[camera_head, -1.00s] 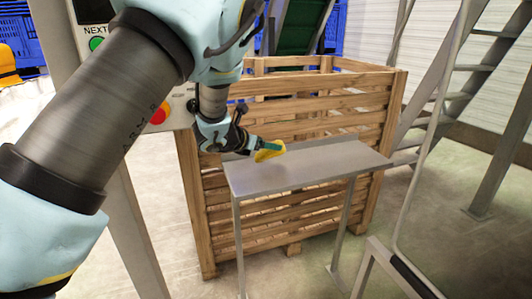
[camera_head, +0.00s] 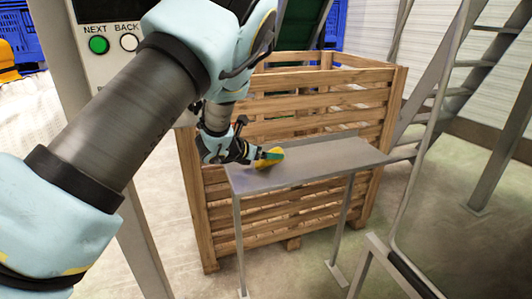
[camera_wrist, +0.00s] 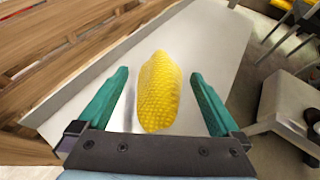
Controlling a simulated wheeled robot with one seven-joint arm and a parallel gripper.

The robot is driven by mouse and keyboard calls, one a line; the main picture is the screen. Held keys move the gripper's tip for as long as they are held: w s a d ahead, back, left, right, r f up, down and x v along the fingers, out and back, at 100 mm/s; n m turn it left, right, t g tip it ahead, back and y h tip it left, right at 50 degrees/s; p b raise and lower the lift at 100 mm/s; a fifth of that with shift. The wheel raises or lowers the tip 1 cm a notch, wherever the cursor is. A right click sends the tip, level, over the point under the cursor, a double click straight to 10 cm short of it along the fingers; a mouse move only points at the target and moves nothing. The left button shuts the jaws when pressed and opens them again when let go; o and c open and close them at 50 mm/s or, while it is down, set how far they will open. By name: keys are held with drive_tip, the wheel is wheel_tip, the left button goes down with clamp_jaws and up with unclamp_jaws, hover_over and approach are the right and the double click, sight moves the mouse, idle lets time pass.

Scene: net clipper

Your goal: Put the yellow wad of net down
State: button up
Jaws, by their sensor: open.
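The yellow wad of net (camera_wrist: 158,92) is an oblong, knobbly bundle. In the wrist view it lies between the two green fingers of my gripper (camera_wrist: 158,95), with a gap on each side. My gripper is open. Below the wad is the grey metal shelf (camera_wrist: 215,40) on thin legs. In the head view the wad (camera_head: 269,158) is at the left end of the shelf (camera_head: 325,160), partly hidden by my gripper (camera_head: 268,156). It appears to rest on the shelf top.
A slatted wooden crate (camera_head: 330,100) stands directly behind the shelf. A control panel with NEXT and BACK buttons (camera_head: 112,44) is at the left. Metal stairs (camera_head: 465,85) rise at the right. The right part of the shelf is bare.

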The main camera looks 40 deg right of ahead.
drive_tip(key=b+v, duration=0.2)
drive_tip(key=v, duration=1)
idle(0.4)
